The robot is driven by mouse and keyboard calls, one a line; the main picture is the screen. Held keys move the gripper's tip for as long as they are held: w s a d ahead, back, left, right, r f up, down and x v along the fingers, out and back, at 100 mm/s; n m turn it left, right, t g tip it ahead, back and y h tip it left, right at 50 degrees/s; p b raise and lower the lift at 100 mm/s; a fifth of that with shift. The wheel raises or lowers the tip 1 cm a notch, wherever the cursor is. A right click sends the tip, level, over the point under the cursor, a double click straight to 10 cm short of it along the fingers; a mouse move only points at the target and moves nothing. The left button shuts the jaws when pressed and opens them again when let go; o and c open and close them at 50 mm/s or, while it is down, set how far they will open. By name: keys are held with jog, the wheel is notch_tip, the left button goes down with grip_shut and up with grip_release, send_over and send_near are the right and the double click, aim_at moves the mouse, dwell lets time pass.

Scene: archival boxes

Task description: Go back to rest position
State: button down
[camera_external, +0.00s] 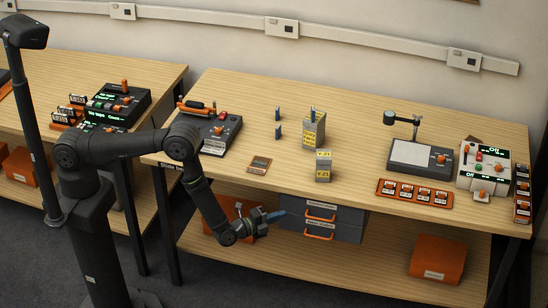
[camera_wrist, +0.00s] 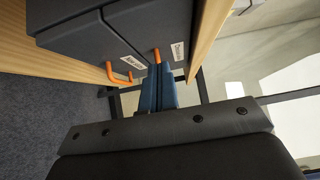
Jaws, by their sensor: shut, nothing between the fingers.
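My gripper (camera_external: 282,214) is at the end of my black arm, in front of the table's front edge and below the tabletop. It is just left of the grey drawer unit (camera_external: 350,229) with orange handles. In the wrist view its two blue fingers (camera_wrist: 158,88) lie side by side, shut and empty. The drawer unit (camera_wrist: 90,45) fills the upper left of that view, with its orange handles and white labels close by. I cannot tell whether the fingertips touch a drawer front.
The wooden table (camera_external: 370,200) carries devices, grey boxes (camera_external: 314,130) and an orange tray (camera_external: 413,193). Orange boxes stand on the lower shelf, one at the right (camera_external: 437,259). A second table (camera_external: 150,72) stands at the left. The floor in front is clear.

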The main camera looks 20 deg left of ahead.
aim_at(292, 204)
jog(key=shift+w+d, duration=0.15)
jog(key=shift+w, duration=1)
jog(key=shift+w+d, duration=0.1)
jog(key=shift+w, duration=1.05)
